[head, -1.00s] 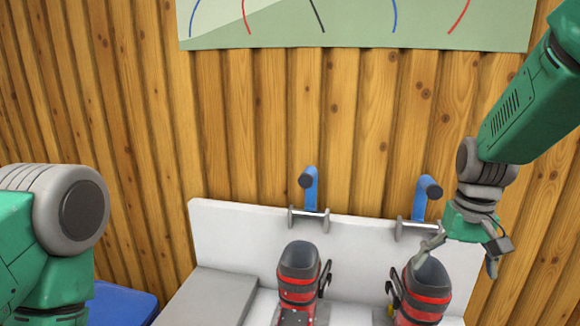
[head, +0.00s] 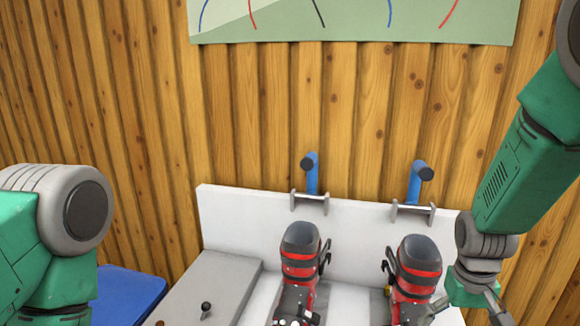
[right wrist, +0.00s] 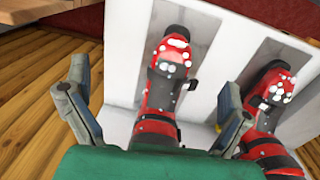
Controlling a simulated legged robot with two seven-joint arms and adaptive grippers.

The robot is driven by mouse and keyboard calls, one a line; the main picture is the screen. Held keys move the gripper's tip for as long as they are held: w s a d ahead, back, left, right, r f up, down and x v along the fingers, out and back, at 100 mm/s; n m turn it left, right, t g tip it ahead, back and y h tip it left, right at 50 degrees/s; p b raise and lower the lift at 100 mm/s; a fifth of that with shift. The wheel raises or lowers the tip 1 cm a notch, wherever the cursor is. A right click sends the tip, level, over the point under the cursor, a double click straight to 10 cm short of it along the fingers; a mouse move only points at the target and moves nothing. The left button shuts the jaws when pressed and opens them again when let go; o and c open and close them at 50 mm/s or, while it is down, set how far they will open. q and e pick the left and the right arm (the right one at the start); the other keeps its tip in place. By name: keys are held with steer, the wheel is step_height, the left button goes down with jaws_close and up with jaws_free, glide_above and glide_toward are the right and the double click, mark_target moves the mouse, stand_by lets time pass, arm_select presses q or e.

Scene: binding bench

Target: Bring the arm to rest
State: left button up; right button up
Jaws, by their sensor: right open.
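My right arm comes in from the right in the head view. Its gripper (head: 468,314) is low at the right, beside the right boot, partly cut off by the bottom edge. In the right wrist view the gripper (right wrist: 155,90) has its two fingers wide apart with nothing held between them. Two black and red boots stand on the white bench, a left boot (head: 300,262) and a right boot (head: 417,268). Both also show in the right wrist view, beyond the fingers. My left arm shows at the left edge of the head view, but its gripper is out of view.
The white bench (head: 240,222) has an upright back with two blue-handled levers (head: 312,178) (head: 414,186). A grey panel with a dark knob (head: 206,308) lies left of the boots. A blue surface (head: 128,294) is further left. A wooden wall (head: 350,110) stands behind.

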steer(key=s+f+n+b, duration=0.1)
steer(key=s+f+b, duration=0.1)
steer(key=s+f, duration=0.55)
steer(key=s+f+b, duration=0.1)
steer(key=s+f, duration=0.4)
steer(key=f, duration=0.5)
steer(key=s+a+f+n+b, duration=0.1)
steer(key=s+f, duration=0.2)
steer(key=s, duration=0.4)
steer(key=s+a+f+b, duration=0.2)
steer(key=s+f, duration=0.2)
steer(key=s, duration=0.3)
steer(key=shift+a+f+n+t+y, duration=0.25)
steer(key=shift+a+n+t+y, duration=0.05)
steer(key=shift+n+y, duration=0.1)
steer(key=shift+w, duration=0.15)
